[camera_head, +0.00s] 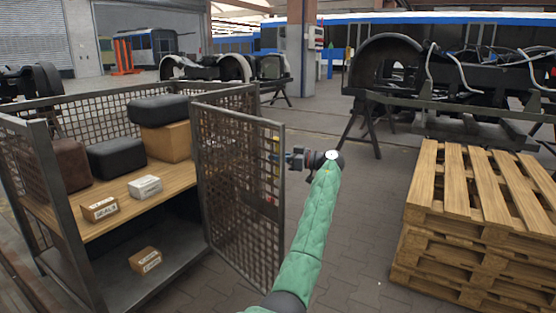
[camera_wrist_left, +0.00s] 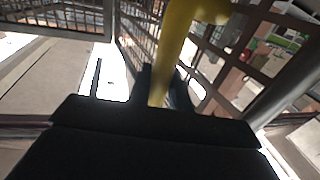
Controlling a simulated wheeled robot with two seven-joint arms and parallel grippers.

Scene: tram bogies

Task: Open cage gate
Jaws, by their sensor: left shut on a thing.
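The cage gate (camera_head: 238,185) is a grey mesh panel in a metal frame. It stands swung out to the right of the cage (camera_head: 45,170), leaving the shelf side open. My left gripper (camera_head: 296,158) is at the gate's free edge, at the end of my green-sleeved arm. In the left wrist view a yellow bar-like handle (camera_wrist_left: 175,48) runs between the dark fingers (camera_wrist_left: 165,92), which are shut on it. The gate's mesh shows behind the handle. My right gripper is out of view.
In the cage, a wooden shelf (camera_head: 120,209) holds boxes and dark cases; a small carton (camera_head: 145,260) lies below. Stacked pallets (camera_head: 470,240) stand at the right. A bogie (camera_head: 450,85) on trestles stands behind. Paved floor (camera_head: 345,240) is clear between gate and pallets.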

